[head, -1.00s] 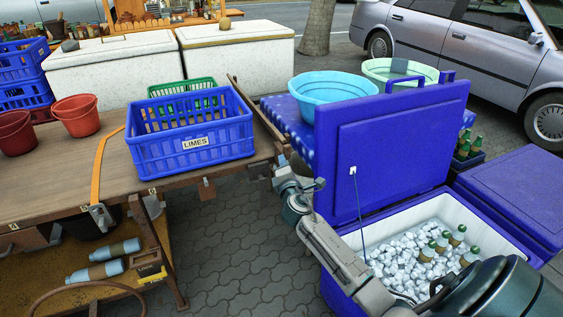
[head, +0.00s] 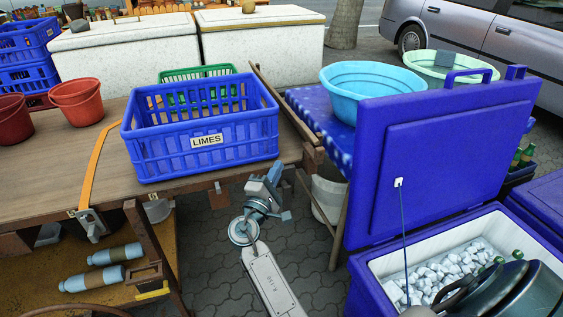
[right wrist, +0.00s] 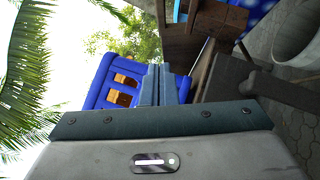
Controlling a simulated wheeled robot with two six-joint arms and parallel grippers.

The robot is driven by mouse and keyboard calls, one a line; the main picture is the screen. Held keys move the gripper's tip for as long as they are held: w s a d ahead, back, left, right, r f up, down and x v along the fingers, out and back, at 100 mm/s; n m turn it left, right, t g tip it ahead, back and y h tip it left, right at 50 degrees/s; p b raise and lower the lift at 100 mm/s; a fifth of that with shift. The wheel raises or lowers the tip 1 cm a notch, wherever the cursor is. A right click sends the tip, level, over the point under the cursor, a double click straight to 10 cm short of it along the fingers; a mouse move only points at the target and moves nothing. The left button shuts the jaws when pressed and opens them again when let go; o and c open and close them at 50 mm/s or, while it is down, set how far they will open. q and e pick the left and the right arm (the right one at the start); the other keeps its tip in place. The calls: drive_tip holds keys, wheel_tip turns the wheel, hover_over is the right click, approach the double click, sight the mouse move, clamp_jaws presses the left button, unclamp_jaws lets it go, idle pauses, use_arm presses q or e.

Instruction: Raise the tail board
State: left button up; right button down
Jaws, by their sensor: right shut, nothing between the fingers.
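A narrow wooden board (head: 283,103) runs along the right end of the wooden table (head: 60,165); it looks like the tail board, and I cannot tell its hinge or catch. My right gripper (head: 272,181) is shut and empty, just off the table's front right corner, below the blue LIMES crate (head: 205,145). In the right wrist view its fingers (right wrist: 158,85) are together in front of the blue crate (right wrist: 103,82), with brown woodwork (right wrist: 205,35) beside them. I cannot tell whether they touch the wood. My left gripper is out of view.
An open blue cooler (head: 440,255) with ice and bottles stands at the right, its lid (head: 440,155) upright. A light blue basin (head: 372,85) sits on a checked cloth behind. A whitish bucket (head: 328,198) stands under the corner. Paving (head: 215,265) is open in front.

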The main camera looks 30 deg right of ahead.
sight(312, 134)
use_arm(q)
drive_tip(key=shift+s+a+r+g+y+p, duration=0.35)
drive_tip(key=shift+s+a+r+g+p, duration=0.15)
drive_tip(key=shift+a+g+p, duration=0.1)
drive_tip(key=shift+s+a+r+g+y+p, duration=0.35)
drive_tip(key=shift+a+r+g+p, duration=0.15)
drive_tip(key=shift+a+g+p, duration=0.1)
use_arm(e)
drive_tip(key=shift+s+d+r+x, duration=0.15)
drive_tip(key=shift+s+x, duration=0.25)
drive_tip(key=shift+x, duration=1.45)
drive_tip(key=shift+s+d+r+x, duration=0.1)
drive_tip(key=shift+s+d+x, duration=0.25)
drive_tip(key=shift+x, duration=1.45)
drive_tip(key=shift+s+d+r+x, duration=0.15)
drive_tip(key=shift+s+x, duration=0.25)
drive_tip(key=shift+x, duration=1.45)
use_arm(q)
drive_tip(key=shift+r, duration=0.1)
